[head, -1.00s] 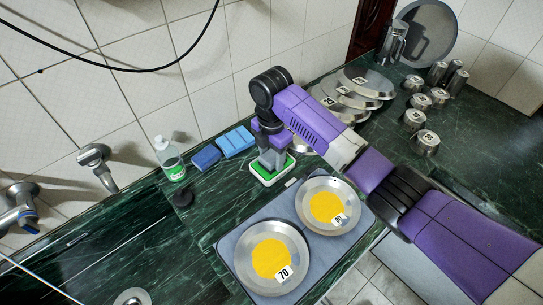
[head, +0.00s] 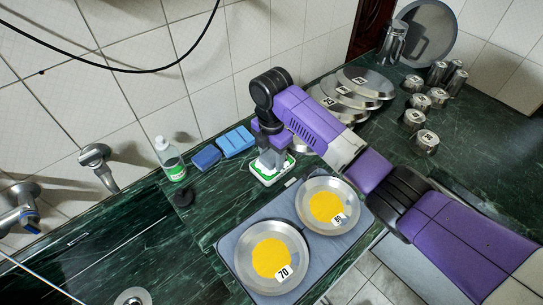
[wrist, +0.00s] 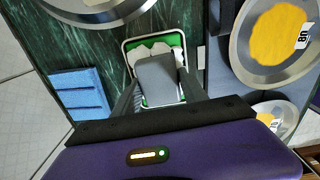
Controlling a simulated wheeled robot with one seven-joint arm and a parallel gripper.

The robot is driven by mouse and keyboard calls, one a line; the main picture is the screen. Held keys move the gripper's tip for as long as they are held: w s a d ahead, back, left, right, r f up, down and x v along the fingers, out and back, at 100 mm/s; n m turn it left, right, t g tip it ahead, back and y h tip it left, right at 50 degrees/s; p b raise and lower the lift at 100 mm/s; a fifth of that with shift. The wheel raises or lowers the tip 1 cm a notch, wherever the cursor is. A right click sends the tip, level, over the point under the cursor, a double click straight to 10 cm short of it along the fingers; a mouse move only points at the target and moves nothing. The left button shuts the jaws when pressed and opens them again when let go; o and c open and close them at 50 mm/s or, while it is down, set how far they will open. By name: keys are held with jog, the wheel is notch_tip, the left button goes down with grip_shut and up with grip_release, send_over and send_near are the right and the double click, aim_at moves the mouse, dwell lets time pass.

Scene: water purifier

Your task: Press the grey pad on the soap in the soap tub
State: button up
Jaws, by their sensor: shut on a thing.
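The soap tub (head: 268,185) is a small white-rimmed tray with a green inside, on the dark green marble counter. In the wrist view the tub (wrist: 127,46) lies straight ahead of my gripper (wrist: 160,92). My gripper, also in the head view (head: 271,157), points down over the tub, shut on the grey pad (wrist: 158,76). The pad is at the tub, over its middle. White, uneven soap (wrist: 153,48) shows around the pad's far edge. The pad hides the rest of the soap, and its underside is hidden.
Blue sponges (head: 236,141) and a green-labelled bottle (head: 169,158) stand left of the tub. Two plates with yellow stains (head: 272,292) lie on a grey-blue mat (head: 232,240) in front. Stacked plates (head: 366,82) and several metal cups (head: 425,144) are to the right.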

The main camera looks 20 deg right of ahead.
dwell(0.3)
jog(key=shift+r+p, duration=3.2)
jog(key=shift+r, duration=0.25)
